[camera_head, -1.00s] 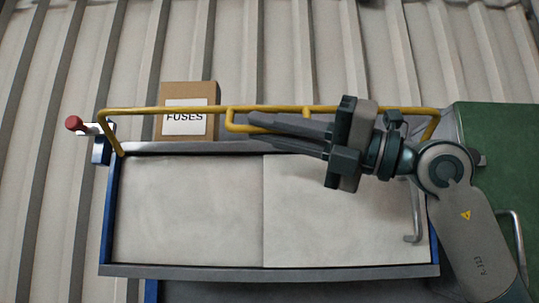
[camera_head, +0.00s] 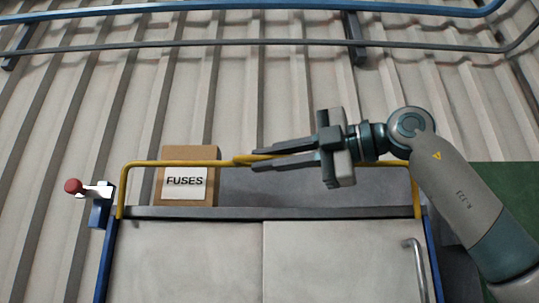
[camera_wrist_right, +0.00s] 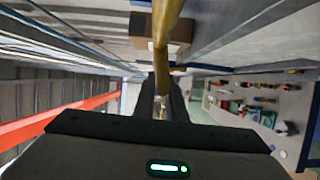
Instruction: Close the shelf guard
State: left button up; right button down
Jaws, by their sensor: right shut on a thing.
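The shelf guard (camera_head: 190,163) is a yellow tubular bar that stands up along the shelf's front edge, its two end posts near upright. My right gripper (camera_head: 256,160) comes in from the right and is shut on the guard near its middle. In the right wrist view the yellow guard (camera_wrist_right: 167,20) runs up from between my fingers (camera_wrist_right: 161,100). A latch with a red knob (camera_head: 73,186) sits at the left end, beside the guard's left post and apart from it. My left gripper is not in view.
A cardboard box (camera_head: 189,158) labelled FUSES stands behind the guard. Below the shelf edge (camera_head: 230,212) are pale cabinet doors (camera_head: 190,260) with a metal handle (camera_head: 415,268) at right. A ribbed wall (camera_head: 240,100) with blue and grey rails lies behind. A green surface is at right.

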jog(key=shift+w+r+m+g+h+p, duration=0.2)
jog(key=shift+w+r+m+p, duration=0.1)
jog(key=shift+w+m+p, duration=0.15)
jog(key=shift+w+r+m+g+h+p, duration=0.1)
jog(key=shift+w+r+m+h+p, duration=0.15)
jog(key=shift+w+m, duration=0.3)
jog(key=c, duration=1.9)
grip_release()
jog(key=shift+o, duration=0.4)
jog(key=shift+w, duration=0.1)
jog(key=shift+d+f, duration=0.1)
jog(key=b+v, duration=0.5)
jog(key=v, duration=1.2)
jog(key=shift+d, duration=0.15)
